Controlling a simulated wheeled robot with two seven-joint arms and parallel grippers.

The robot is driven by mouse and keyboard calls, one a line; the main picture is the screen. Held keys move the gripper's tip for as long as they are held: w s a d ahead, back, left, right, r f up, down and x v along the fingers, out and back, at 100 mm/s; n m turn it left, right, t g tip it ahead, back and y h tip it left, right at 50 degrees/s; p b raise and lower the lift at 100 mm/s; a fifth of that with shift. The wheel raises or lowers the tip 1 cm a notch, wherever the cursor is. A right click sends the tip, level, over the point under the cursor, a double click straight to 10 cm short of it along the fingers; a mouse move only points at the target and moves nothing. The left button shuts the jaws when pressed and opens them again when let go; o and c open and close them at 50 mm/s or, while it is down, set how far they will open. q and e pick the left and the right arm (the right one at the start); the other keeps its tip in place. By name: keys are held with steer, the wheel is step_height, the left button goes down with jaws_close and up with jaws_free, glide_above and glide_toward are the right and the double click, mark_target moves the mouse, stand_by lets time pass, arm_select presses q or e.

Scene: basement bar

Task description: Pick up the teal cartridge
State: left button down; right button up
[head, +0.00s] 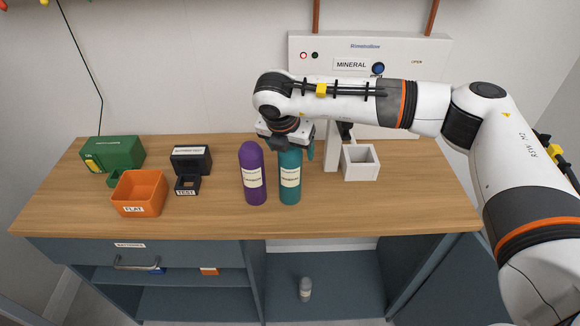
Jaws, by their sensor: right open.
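The teal cartridge (290,186) stands upright on the wooden counter, with a pale label around its middle. A purple cartridge (252,181) stands upright just to its left, a narrow gap apart. My right arm comes in from the right, and my right gripper (290,146) points down over the top of the teal cartridge. It is open. A finger shows just right of the cartridge's top, and the gripper's body hides part of that area. I cannot tell whether the fingers touch the cartridge. My left gripper is not in view.
An orange bin (139,192) labelled FLAT, a green box (113,154) and a black tester (190,161) stand at the left. A white machine (330,50) labelled MINERAL and its white square holder (361,163) are behind and right. The counter's right front is clear.

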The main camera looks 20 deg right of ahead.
steer(key=shift+w+d+f, duration=0.2)
steer(key=shift+f, duration=0.45)
steer(key=c, duration=1.4)
steer(key=shift+c, duration=1.3)
steer(key=shift+r, duration=0.15)
